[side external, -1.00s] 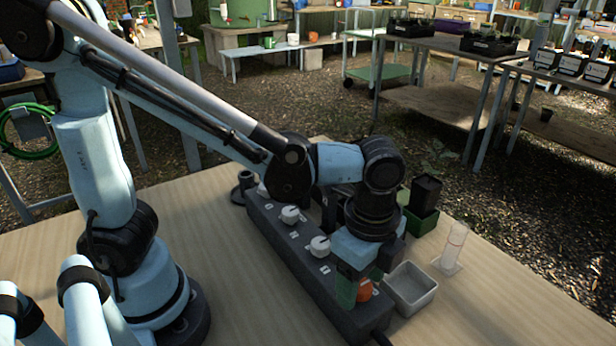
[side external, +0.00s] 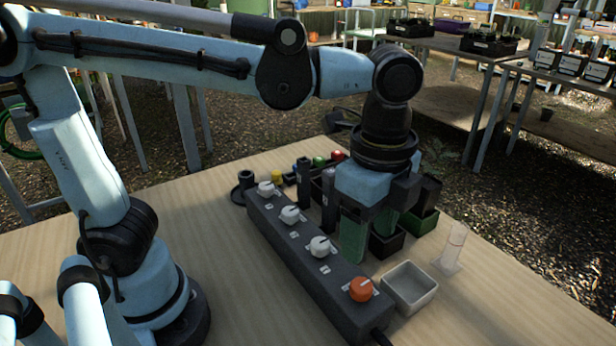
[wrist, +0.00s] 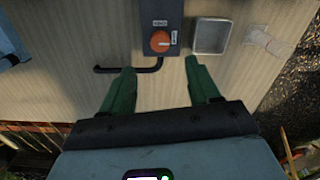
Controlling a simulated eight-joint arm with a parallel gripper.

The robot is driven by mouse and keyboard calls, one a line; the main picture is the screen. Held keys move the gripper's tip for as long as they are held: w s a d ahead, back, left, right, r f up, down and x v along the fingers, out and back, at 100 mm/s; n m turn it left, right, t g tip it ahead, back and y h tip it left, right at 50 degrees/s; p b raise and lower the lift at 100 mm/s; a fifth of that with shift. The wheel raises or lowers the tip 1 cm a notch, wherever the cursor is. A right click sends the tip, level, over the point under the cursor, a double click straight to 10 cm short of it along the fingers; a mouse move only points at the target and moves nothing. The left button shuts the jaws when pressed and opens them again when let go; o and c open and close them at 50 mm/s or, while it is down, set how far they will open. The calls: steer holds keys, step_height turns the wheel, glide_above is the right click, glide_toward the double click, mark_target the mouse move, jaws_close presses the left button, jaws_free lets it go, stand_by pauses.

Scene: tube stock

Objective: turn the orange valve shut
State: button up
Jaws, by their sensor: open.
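The orange valve (side external: 361,289) is a round knob on the near end of a dark grey block (side external: 310,267). In the wrist view the orange valve (wrist: 158,42) has a pale mark pointing right, toward a small label on that side. Another label lies above it; their text is too small to read surely. My gripper (side external: 368,243) is open and empty, its green fingers raised above the block's level and apart from the valve. In the wrist view my gripper (wrist: 160,66) has the valve beyond its fingertips, not between them.
Several white knobs sit along the same block, one nearest the valve (side external: 319,246). A grey square tray (side external: 409,287) stands beside the valve, with a clear tube (side external: 453,248) past it. Dark and green pots (side external: 424,220) stand behind. The table left of the block is clear.

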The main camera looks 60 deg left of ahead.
steer(key=shift+r, duration=1.2)
